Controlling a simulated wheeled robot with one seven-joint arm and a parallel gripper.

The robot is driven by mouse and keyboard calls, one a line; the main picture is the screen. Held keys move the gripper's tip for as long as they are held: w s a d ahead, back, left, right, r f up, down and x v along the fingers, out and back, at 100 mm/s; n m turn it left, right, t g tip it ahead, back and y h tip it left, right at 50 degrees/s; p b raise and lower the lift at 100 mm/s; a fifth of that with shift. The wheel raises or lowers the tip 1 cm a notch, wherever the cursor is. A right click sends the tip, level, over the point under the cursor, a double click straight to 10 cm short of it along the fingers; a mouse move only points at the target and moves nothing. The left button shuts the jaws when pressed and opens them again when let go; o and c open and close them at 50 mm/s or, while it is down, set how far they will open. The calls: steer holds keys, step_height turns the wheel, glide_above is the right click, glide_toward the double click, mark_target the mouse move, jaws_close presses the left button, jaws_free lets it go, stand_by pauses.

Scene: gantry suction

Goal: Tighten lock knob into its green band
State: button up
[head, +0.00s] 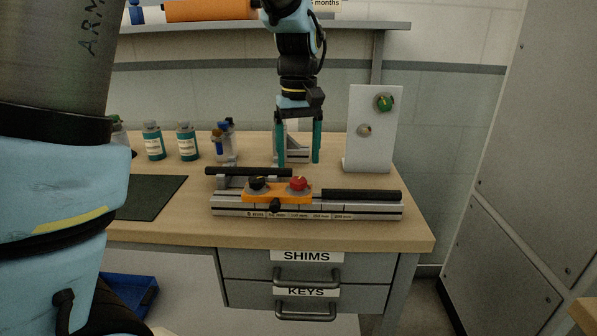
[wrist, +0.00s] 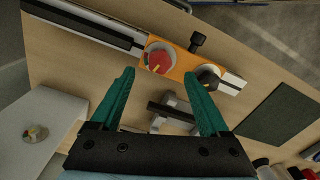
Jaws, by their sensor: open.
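An orange carriage (head: 278,197) sits on a silver rail (head: 350,211) near the bench's front edge. It bears a black knob (head: 258,183), a red knob (head: 299,184) and a small black knob (head: 275,207) on its front. The red knob (wrist: 158,60) and black knob (wrist: 209,75) also show in the wrist view, each on a pale round base. My gripper (head: 298,160) is open and empty, pointing down behind and above the carriage, apart from the knobs.
Bottles (head: 187,143) and a dark mat (head: 150,198) lie left. A black bar (head: 248,171) runs behind the carriage.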

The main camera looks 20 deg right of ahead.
mark_target(298, 179)
steer(key=shift+f, duration=2.55)
jaws_close()
